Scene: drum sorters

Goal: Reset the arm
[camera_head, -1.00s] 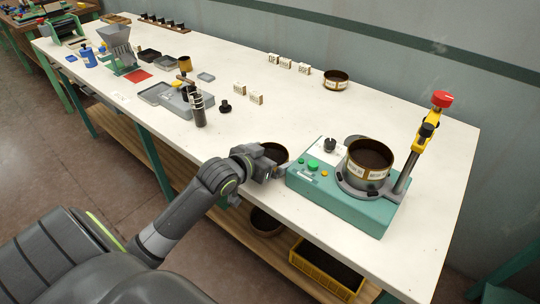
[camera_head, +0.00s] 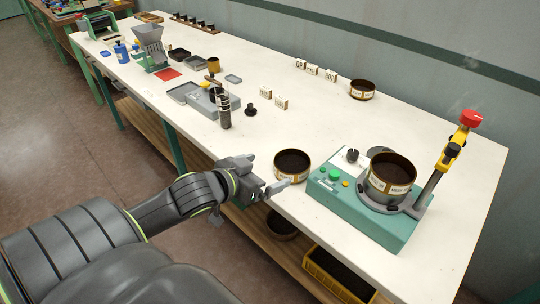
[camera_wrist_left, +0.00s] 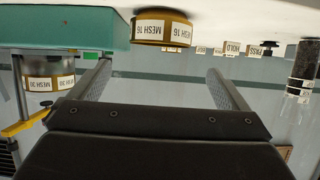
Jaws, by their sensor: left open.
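My left gripper (camera_head: 279,187) is open and empty at the table's front edge, in the head view. Just beyond its fingertips stands a round brass-rimmed sieve (camera_head: 292,166) on the white table. The left wrist view looks upside down and shows this sieve, labelled MESH 16 (camera_wrist_left: 163,29), past the two spread fingers (camera_wrist_left: 160,95). The gripper is apart from it. To the right, the teal sorter machine (camera_head: 358,217) holds another sieve (camera_head: 391,176) on its round seat; it reads MESH 30 in the wrist view (camera_wrist_left: 48,83). My right gripper is not in view.
A yellow lever with a red knob (camera_head: 471,118) rises at the machine's right. Small label blocks (camera_head: 281,103) and a third sieve (camera_head: 363,90) stand farther back. A dark cylinder (camera_head: 224,112) stands left of centre. A yellow crate (camera_head: 335,276) is below the table.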

